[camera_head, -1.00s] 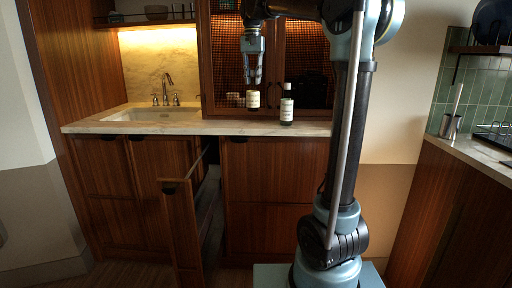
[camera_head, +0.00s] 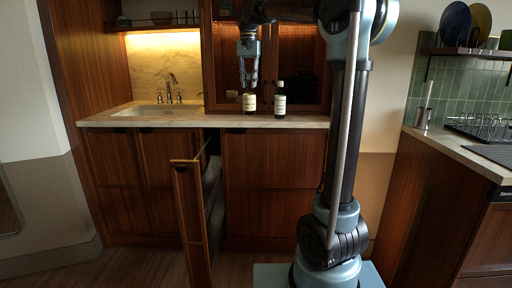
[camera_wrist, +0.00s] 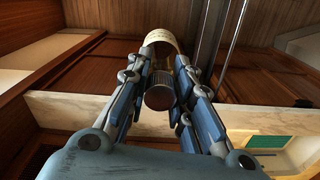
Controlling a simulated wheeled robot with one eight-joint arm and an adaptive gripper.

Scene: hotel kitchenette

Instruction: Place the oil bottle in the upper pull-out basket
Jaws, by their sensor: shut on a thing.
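My gripper (camera_head: 248,82) points down and is shut on a bottle with a cream label (camera_head: 249,103). In the wrist view the bottle's label (camera_wrist: 161,39) and round cap (camera_wrist: 160,97) show between the two fingers. The held bottle appears in front of the counter's right part; its gap to the counter cannot be told. A similar dark bottle with a pale label (camera_head: 280,104) stands upright on the counter, to the right. The pull-out unit (camera_head: 192,219) is open below the counter, left of the held bottle. Its baskets are mostly hidden behind the front panel.
The pale counter (camera_head: 300,122) has a sink (camera_head: 157,110) at left. Glass-fronted cabinets (camera_head: 294,62) stand behind the bottles. A second counter (camera_head: 459,148) with a dish rack (camera_head: 480,126) is at right. Floor (camera_head: 140,264) is clear at left.

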